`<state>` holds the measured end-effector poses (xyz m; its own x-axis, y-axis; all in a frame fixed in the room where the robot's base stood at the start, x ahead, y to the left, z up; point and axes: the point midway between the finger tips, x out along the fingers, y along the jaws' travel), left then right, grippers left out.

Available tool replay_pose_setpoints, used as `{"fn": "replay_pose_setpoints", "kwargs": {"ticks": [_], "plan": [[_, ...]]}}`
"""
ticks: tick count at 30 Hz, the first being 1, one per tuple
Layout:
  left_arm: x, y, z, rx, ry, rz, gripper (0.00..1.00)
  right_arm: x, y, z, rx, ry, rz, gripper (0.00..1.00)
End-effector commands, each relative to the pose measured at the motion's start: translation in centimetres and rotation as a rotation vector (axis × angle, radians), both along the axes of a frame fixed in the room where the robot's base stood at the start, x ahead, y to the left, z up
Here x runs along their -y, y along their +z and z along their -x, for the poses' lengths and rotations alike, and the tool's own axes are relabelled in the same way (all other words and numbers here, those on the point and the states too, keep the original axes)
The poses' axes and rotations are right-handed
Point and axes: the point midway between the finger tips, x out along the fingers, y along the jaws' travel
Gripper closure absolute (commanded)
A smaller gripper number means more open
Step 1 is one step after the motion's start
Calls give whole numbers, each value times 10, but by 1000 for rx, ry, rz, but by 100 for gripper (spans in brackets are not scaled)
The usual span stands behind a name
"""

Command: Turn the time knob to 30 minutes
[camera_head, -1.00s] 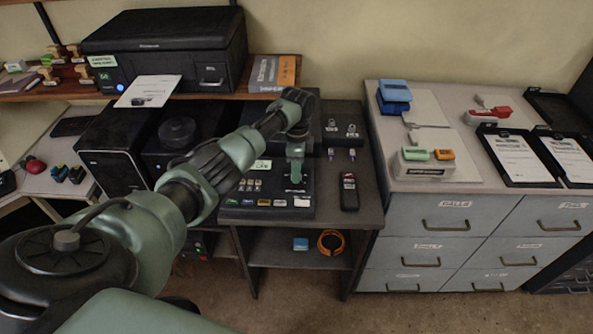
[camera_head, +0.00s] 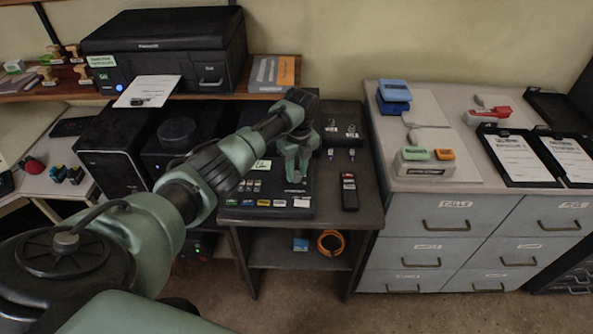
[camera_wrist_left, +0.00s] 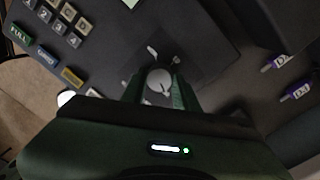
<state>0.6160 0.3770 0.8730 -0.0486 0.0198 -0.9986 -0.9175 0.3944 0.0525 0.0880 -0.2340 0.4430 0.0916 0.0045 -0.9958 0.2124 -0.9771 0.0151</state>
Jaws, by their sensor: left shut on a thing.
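The time knob (camera_wrist_left: 159,79) is a small round pale knob with a dark pointer line, on the dark console panel (camera_wrist_left: 105,65). In the left wrist view it sits between the two fingers of my left gripper (camera_wrist_left: 158,88), which is shut on it. Small pale marks show on the panel just beyond the knob; I cannot read them. In the head view my left gripper (camera_head: 296,175) points down at the right part of the console (camera_head: 240,212), and it hides the knob there. My right gripper is in neither view.
Numbered keys and coloured buttons (camera_wrist_left: 72,76) lie left of the gripper in the wrist view. Two tagged keys (camera_wrist_left: 294,92) lie at right. In the head view a black handset (camera_head: 349,192) lies right of the console, and a printer (camera_head: 165,48) stands behind.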

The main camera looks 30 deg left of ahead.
Motion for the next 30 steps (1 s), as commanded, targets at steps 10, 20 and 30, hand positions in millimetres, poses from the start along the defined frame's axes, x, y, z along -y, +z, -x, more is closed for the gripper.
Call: {"fn": "replay_pose_setpoints", "kwargs": {"ticks": [10,20,30], "plan": [[0,2,-2,7,-146,-1,100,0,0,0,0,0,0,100],[0,2,-2,7,-175,0,100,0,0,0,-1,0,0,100],[0,2,-2,6,-173,-1,49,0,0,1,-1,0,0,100]]}}
